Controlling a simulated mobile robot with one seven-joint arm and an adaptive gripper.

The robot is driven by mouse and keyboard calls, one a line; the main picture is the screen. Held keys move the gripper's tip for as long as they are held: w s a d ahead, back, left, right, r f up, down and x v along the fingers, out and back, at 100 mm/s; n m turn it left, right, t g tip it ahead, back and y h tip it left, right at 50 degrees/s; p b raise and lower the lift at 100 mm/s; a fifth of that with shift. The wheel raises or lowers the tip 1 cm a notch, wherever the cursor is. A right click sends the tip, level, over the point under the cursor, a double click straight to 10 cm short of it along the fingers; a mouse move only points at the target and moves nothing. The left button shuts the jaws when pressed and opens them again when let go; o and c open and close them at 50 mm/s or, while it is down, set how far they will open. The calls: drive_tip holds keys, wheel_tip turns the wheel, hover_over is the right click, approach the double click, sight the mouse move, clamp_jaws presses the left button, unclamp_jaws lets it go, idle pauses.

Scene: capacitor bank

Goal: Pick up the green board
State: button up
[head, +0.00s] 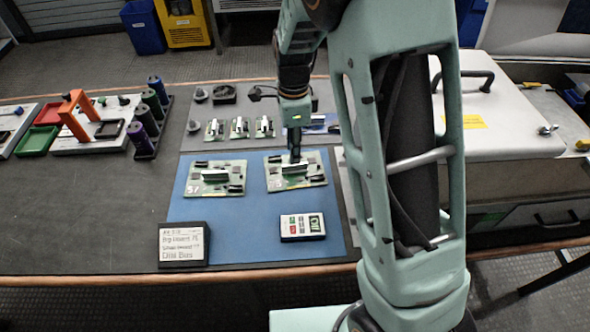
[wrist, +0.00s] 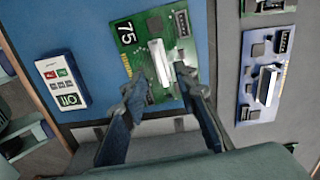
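Two green boards lie on the blue mat. The right green board (head: 312,180) has a pale raised bar and dark parts. In the wrist view the fingers of my gripper (wrist: 160,76) are apart, one on each side of the bar's near end, with nothing clasped. I cannot tell whether the fingertips touch the board. The left green board (head: 205,189), marked "57", lies apart from my gripper.
Several small boards (head: 239,128) sit behind the mat (head: 255,238). A blue board (wrist: 272,97) lies to the right in the wrist view. Spools (head: 142,140) and an orange-handled fixture (head: 75,115) stand left.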

sight(295, 168)
wheel_tip(295, 168, down, 5)
drive_tip(key=shift+d+f+b, duration=0.1)
drive_tip(key=shift+d+b, duration=0.05)
drive_tip(key=shift+b, duration=0.3)
drive_tip(key=shift+c, duration=0.7)
clamp_jaws()
